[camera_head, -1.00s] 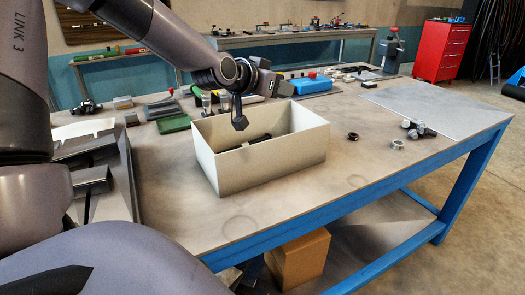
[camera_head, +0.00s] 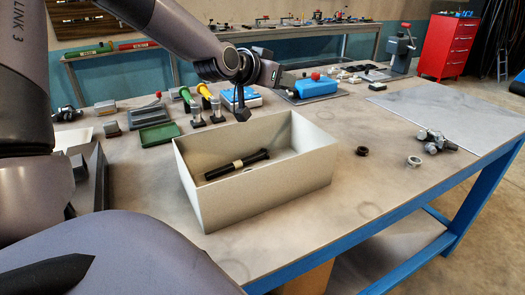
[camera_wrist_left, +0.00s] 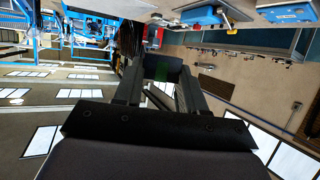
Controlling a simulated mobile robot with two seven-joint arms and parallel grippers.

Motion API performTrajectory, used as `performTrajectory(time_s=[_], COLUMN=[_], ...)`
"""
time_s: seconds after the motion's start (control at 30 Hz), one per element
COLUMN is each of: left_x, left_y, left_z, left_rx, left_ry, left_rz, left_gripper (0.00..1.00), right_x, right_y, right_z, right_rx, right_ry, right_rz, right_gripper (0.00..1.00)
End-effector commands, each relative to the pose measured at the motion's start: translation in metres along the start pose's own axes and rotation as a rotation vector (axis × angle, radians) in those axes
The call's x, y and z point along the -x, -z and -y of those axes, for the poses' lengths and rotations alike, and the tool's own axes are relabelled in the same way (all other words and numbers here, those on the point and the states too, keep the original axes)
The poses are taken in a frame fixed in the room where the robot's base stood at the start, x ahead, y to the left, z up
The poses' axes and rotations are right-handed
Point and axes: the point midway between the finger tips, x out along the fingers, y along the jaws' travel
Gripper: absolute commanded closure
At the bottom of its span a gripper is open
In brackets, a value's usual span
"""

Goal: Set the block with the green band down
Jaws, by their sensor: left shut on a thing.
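My left gripper (camera_head: 241,102) hangs fingers-down, its tip seen just above the far rim of the open pale box. The left wrist view shows its two dark fingers (camera_wrist_left: 160,92) shut on a dark block (camera_wrist_left: 166,68). A green patch (camera_wrist_left: 159,92) shows on the block's near part, between the fingers. In the head view the block (camera_head: 242,115) is a small dark shape at the fingertips, and its green band cannot be made out there. My right gripper is not in view.
The pale box (camera_head: 265,198) holds a black bolt-like rod (camera_head: 252,159) with a tan band. A green tray (camera_head: 159,134), a blue item (camera_head: 312,88) and several small parts stand behind. Bare tabletop (camera_head: 345,195) lies right of the box.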

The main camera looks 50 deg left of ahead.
Motion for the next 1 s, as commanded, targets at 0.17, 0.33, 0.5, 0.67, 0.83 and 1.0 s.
performTrajectory(time_s=[0.17, 0.33, 0.5, 0.67, 0.83, 1.0], left_x=[-0.011, -0.022, -0.037, -0.051, -0.059, -0.066], left_y=[-0.027, -0.054, -0.091, -0.125, -0.14, -0.159], left_z=[0.0, 0.0, 0.0, 0.0, 0.0, 0.001], left_rx=[-0.001, 0.0, 0.006, 0.005, 0.001, 0.004], left_ry=[0.0, 0.001, -0.001, -0.001, -0.001, 0.001], left_rz=[-0.002, -0.001, 0.006, 0.002, -0.002, 0.0], left_gripper=[0.99, 0.99, 0.99, 0.99, 0.99, 0.99], right_x=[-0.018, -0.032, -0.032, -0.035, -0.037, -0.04], right_y=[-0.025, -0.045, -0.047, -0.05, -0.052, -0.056], right_z=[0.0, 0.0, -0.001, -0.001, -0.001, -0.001], right_rx=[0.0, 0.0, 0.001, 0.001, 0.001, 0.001], right_ry=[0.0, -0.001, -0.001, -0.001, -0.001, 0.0], right_rz=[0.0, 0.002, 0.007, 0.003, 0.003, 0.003], right_gripper=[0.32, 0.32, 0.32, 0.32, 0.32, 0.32])
